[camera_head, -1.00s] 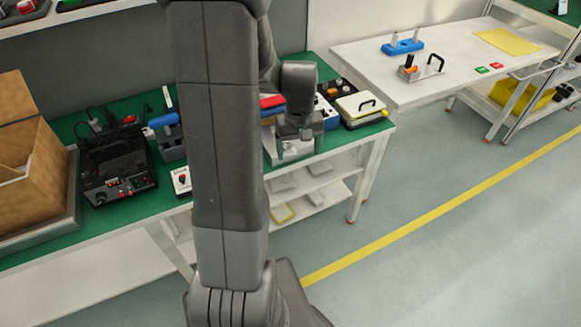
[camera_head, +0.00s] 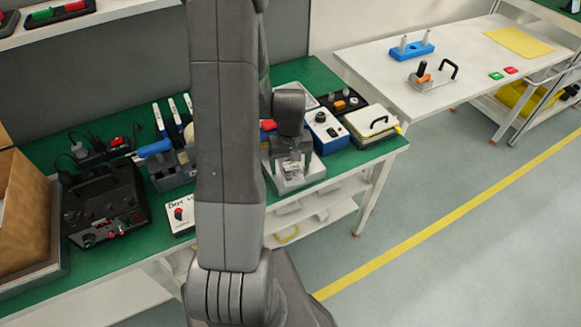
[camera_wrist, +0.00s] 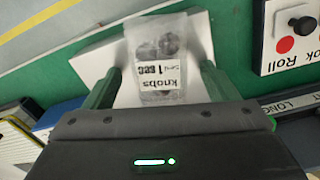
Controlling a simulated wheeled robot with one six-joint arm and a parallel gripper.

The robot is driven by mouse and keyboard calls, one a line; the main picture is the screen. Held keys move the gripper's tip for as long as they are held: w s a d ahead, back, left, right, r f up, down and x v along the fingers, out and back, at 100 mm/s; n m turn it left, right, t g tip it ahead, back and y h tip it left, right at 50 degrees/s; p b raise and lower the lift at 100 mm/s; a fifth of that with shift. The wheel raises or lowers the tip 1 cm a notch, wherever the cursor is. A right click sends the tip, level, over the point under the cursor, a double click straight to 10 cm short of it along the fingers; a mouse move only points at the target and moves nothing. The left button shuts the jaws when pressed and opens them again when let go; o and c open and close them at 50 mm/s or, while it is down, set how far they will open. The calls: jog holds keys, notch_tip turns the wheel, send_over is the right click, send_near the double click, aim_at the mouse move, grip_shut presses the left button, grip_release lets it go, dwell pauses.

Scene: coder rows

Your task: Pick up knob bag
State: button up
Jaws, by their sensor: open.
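The knob bag (camera_wrist: 160,72) is a small clear bag with dark round knobs and a white label reading "knobs". It lies in a white tray (camera_wrist: 100,62) and shows between my two fingers in the wrist view. In the head view the bag (camera_head: 291,172) is partly hidden under my gripper (camera_head: 290,166), inside the white tray (camera_head: 312,174) on the green bench. My gripper (camera_wrist: 158,85) is open, with one finger on each side of the bag. I cannot tell whether the fingers touch it.
A blue-and-white box (camera_head: 326,131) and a case with a black handle (camera_head: 372,124) stand right of the tray. The bench's front edge is close to the tray.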

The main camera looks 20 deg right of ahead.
jog(key=c, duration=1.2)
jog(key=shift+o, duration=0.2)
jog(key=shift+r, duration=0.15)
